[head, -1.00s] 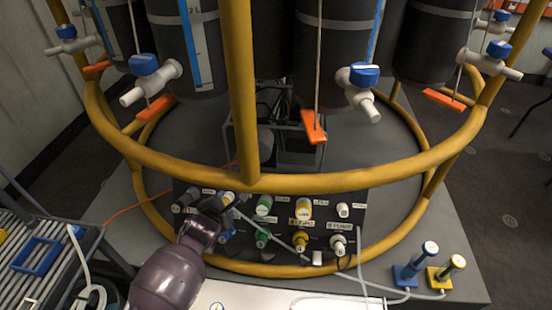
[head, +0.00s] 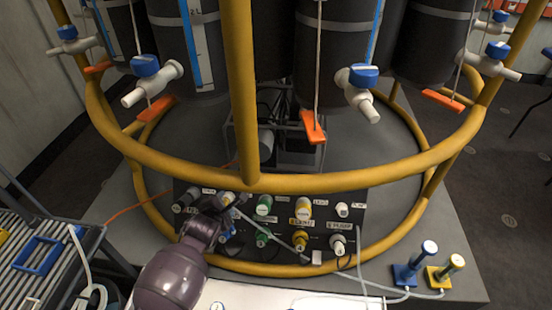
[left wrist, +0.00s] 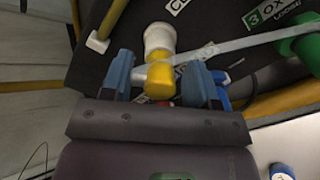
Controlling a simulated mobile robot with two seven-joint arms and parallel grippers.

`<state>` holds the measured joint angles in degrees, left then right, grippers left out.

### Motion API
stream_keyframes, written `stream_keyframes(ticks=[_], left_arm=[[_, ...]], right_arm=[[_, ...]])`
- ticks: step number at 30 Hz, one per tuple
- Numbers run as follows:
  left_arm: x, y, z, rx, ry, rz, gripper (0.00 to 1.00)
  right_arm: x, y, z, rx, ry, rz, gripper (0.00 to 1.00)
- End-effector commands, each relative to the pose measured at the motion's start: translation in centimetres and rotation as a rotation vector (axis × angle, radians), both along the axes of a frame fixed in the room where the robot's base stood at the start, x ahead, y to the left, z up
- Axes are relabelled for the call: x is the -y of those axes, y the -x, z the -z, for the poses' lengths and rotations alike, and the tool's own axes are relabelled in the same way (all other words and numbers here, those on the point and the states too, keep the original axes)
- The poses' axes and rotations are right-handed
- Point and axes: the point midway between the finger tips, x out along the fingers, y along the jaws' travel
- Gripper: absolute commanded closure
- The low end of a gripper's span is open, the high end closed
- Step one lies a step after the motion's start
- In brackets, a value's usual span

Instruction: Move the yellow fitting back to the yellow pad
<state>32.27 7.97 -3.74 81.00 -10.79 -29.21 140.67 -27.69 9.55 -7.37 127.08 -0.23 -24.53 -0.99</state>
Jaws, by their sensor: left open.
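In the left wrist view the yellow fitting (left wrist: 160,80) sits at the end of a white connector (left wrist: 159,42) on the dark panel. My left gripper (left wrist: 158,72) is open, with one blue finger on each side of the fitting. A gap shows on the left; I cannot tell whether the right finger touches. In the head view my left gripper (head: 222,207) is at the panel's upper left and largely hides the fitting. A yellow patch (head: 3,236) at the left edge of the cart may be the yellow pad. My right gripper is not in view.
The panel (head: 280,225) carries several coloured connectors and a pale hose. A yellow ring frame (head: 340,180) runs just above it. A blue tray frame (head: 36,254) lies on the left cart. Blue (head: 404,276) and yellow (head: 439,278) stands with posts are at the lower right.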

Motion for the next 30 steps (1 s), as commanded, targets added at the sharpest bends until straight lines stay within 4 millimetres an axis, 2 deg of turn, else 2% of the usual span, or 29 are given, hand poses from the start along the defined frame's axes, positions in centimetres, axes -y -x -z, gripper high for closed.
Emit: stream_keyframes(ticks=[10,21,30], left_arm=[[-0.01,0.0,-0.02,0.0,0.0,0.0,0.46],[-0.01,-0.01,-0.03,0.0,-0.001,0.001,1.0],[0.01,0.2,-0.38,0.003,0.0,0.001,1.0]], right_arm=[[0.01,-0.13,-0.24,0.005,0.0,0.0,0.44],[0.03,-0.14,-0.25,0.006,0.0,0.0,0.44],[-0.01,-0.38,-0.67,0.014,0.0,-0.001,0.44]])
